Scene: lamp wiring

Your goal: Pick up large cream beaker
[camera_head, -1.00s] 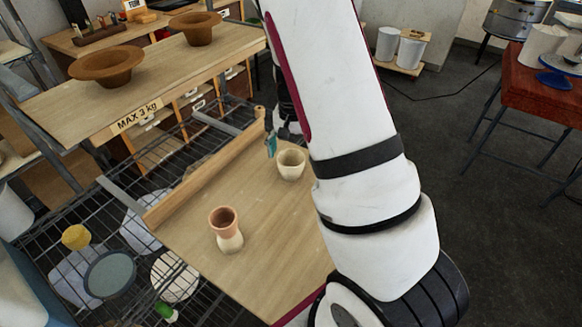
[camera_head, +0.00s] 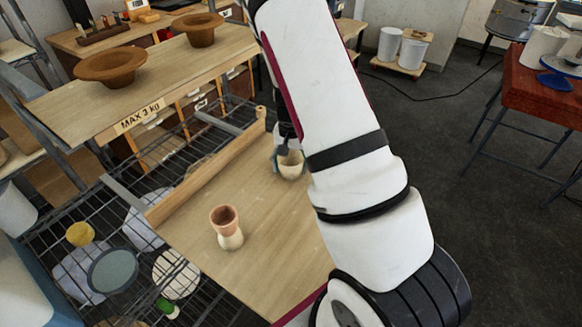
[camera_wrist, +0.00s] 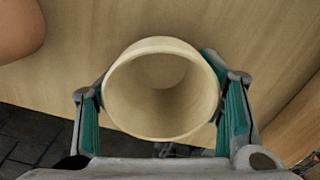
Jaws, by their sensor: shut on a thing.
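The large cream beaker (camera_wrist: 162,90) fills the middle of the wrist view, its open mouth facing the camera. My gripper (camera_wrist: 162,108) is shut on it, with one teal-padded finger against each side. In the head view the beaker (camera_head: 291,165) is on or just above the wooden board (camera_head: 262,215), partly hidden by my gripper (camera_head: 287,160) and my arm. I cannot tell whether its base touches the board.
A terracotta and cream vessel (camera_head: 226,228) stands on the same board, nearer the front left. A wooden ledge (camera_head: 205,167) runs along the board's left edge. A shelf (camera_head: 150,80) with two brown bowls is above left.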

